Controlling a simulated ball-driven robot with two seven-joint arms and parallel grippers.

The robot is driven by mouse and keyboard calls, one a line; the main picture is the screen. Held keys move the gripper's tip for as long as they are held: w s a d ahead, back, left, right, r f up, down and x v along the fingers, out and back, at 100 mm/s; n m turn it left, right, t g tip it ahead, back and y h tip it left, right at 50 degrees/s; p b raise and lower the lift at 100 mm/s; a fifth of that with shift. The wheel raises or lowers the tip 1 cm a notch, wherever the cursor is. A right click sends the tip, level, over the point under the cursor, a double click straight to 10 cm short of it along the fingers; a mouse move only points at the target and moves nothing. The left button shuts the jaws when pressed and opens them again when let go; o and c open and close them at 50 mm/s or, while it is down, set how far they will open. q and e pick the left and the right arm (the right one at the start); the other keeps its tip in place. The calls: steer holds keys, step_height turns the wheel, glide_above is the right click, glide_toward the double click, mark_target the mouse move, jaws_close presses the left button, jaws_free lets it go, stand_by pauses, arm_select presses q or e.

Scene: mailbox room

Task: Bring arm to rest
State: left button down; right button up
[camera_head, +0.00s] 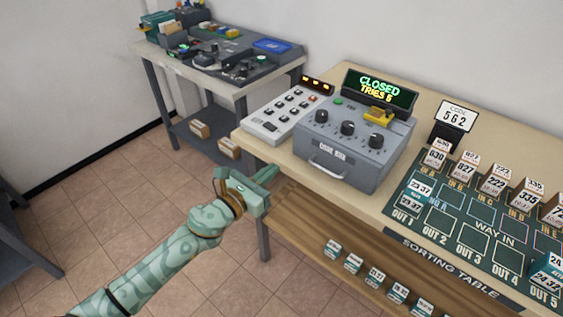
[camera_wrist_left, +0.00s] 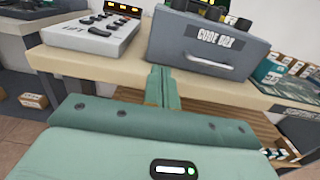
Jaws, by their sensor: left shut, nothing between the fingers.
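My left arm comes in from the lower left in the head view. Its green gripper (camera_head: 268,174) is shut and empty, in front of the table's front edge and left of the code box's handle. In the left wrist view the shut fingers (camera_wrist_left: 163,88) point at the table edge below the code box. The grey code box (camera_head: 345,146) has knobs, a handle and a display reading "CLOSED TRIES 5"; it also shows in the left wrist view (camera_wrist_left: 208,46). My right gripper is in neither view.
A side table (camera_head: 235,86) stands behind.

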arm_select(q)
steer(key=v, duration=0.5)
steer(key=a+f+n+g+y, duration=0.1)
steer(key=a+f+n+y, duration=0.7)
steer(key=f+n, duration=0.9)
steer(key=s+a+f+n+g+y+p, duration=0.1)
steer(key=s+a+f+n+g, duration=0.1)
steer(key=s+a+f+n, duration=0.45)
steer(key=s+a+f+n+g+y, duration=0.1)
steer(key=s+a+f+n+g, duration=0.2)
steer(key=s+f+n, duration=0.5)
steer(key=s+a+f+n+g, duration=0.1)
steer(key=s+f+n+g, duration=0.15)
steer(key=s+f, duration=0.5)
steer(key=s+f+n+g, duration=0.2)
steer(key=s+f+n, duration=0.15)
steer(key=s, duration=0.75)
steer(key=s+d+f+n+g+p, duration=0.1)
steer(key=s+g, duration=0.3)
steer(key=s, duration=1.9)
steer(key=shift+d+f+n+y, duration=0.3)
steer(key=shift+d+f+n, duration=0.25)
steer(key=shift+d, duration=0.15)
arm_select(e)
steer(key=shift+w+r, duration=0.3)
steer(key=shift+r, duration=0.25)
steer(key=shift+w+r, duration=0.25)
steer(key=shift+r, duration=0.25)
